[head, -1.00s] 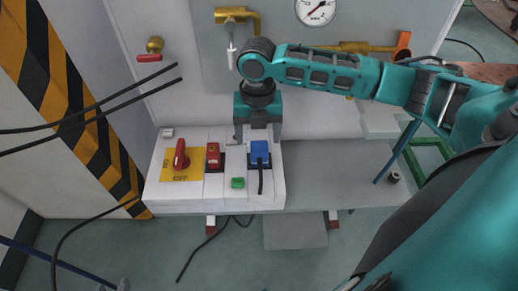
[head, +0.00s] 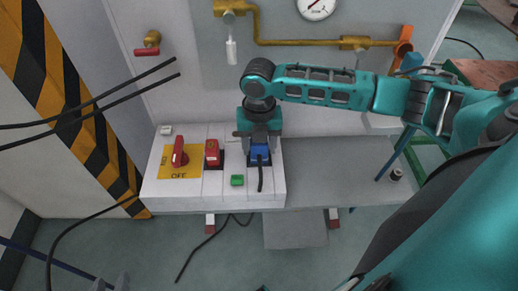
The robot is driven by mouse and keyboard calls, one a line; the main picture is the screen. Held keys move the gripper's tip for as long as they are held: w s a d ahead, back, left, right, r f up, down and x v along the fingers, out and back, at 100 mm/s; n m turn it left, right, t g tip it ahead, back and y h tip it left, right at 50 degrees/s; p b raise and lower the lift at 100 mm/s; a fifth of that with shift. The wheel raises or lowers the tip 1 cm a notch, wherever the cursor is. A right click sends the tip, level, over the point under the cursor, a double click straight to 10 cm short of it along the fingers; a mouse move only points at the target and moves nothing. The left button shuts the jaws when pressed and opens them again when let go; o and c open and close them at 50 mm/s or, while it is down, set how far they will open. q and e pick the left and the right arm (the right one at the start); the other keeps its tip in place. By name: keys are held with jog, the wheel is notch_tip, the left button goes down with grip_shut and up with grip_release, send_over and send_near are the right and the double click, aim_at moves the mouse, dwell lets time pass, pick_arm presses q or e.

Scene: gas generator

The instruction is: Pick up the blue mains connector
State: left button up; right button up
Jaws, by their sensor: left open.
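The blue mains connector (head: 260,153) sits upright on the right part of the white panel box, with a black cable hanging from its front. My right gripper (head: 259,158), on the teal arm from the right, is over it. Its grey fingers are close against the connector's left and right sides, and its upper part is hidden by the gripper.
The white box (head: 220,201) also carries a red rotary switch (head: 179,153) on a yellow plate, a red connector (head: 212,153) and a green button (head: 237,180). Brass pipes (head: 300,42) and a gauge (head: 317,7) are behind. Two black cables (head: 100,110) cross at left.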

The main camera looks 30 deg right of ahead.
jog(key=c, duration=0.7)
jog(key=shift+c, duration=0.2)
jog(key=shift+r, duration=0.15)
